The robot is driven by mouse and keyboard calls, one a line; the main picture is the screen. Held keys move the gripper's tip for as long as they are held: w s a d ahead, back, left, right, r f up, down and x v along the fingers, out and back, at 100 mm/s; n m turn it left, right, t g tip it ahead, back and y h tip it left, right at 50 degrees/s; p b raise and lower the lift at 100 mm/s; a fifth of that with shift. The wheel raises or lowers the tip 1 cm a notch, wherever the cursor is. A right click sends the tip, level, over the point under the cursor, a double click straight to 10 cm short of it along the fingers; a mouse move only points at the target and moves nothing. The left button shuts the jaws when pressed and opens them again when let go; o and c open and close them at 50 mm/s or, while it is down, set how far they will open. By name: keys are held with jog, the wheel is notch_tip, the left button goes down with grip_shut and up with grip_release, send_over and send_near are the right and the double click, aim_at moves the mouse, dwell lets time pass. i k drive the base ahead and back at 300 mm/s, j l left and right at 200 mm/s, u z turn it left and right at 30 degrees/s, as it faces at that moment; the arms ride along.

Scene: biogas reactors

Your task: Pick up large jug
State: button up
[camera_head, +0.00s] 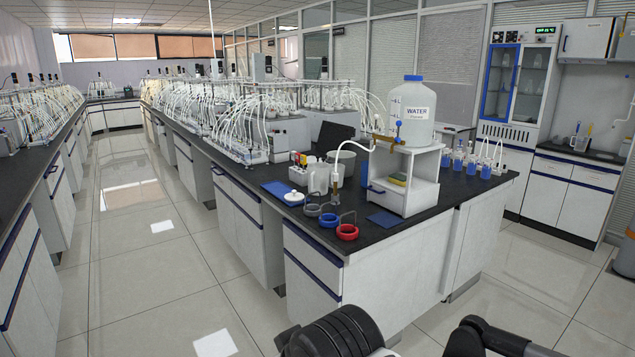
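A grey-white jug (343,164) stands upright on the dark bench top, left of the small white shelf unit. A smaller light container (322,177) stands in front of it and hides part of it. A large white container labelled WATER (413,115) with a blue cap stands on top of the shelf unit. A smaller clear jug (580,140) stands on the far right counter. Which of these the task calls the large jug is not marked. Dark parts of my arm show at the bottom edge, well in front of the bench; I cannot make out my gripper's fingertips.
The bench (395,237) carries red, blue and grey rings (347,232), a tap with tubing, blue mats and blue-filled bottles (471,166). Tubed reactors (240,120) crowd its far part. Tiled floor (150,260) is clear on the left and right of the bench.

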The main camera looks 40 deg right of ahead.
aim_at(319, 173)
jog(key=i+l+z, duration=0.2)
jog(key=i, duration=0.5)
jog(key=i+j+z, duration=0.15)
jog(key=i, duration=0.6)
jog(key=i+z, duration=0.2)
jog(key=i, duration=0.5)
jog(key=i+j+z, duration=0.2)
jog(key=i, duration=0.5)
